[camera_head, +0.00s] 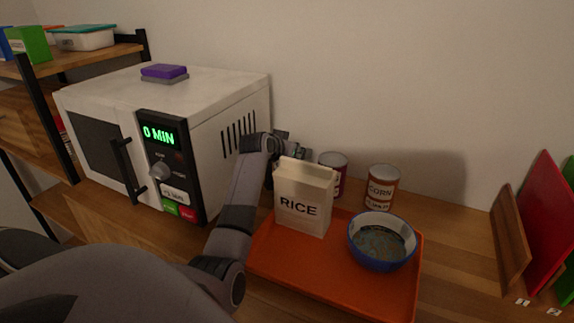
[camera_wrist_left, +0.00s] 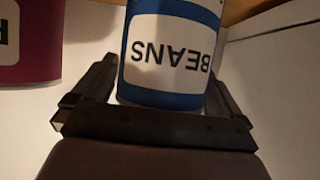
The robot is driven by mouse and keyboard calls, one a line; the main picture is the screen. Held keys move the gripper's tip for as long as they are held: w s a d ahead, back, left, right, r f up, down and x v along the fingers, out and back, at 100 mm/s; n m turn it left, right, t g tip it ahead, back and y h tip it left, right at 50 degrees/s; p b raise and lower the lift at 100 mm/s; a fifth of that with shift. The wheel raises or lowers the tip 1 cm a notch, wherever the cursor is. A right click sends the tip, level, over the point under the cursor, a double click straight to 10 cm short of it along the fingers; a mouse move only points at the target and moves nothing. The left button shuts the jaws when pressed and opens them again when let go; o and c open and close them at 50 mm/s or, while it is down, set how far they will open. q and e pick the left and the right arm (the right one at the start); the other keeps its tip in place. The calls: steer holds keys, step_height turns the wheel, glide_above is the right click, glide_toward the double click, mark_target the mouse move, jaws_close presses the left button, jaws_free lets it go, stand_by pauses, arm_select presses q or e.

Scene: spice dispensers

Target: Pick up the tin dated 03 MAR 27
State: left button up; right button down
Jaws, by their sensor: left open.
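A corn tin (camera_head: 382,188) stands at the back right of the orange tray; small print low on its label is too small to read. A maroon tin (camera_head: 334,171) stands left of it, partly behind the rice box; it also shows at the left of the left wrist view (camera_wrist_left: 30,45). A blue and white beans tin (camera_wrist_left: 172,52) appears upside down in the left wrist view, between the fingers of my open left gripper (camera_wrist_left: 163,75). In the head view the beans tin is hidden. No date is readable on any tin. My right gripper is not in view.
The rice box (camera_head: 303,200) and a blue bowl (camera_head: 382,242) stand on the orange tray (camera_head: 310,265), in front of the tins. A white microwave (camera_head: 190,110) stands left of my left arm. Boards (camera_head: 545,225) lean at the right. The wall is close behind.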

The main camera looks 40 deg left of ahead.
arm_select(q)
steer(key=shift+r, duration=0.1)
steer(key=c, duration=1.2)
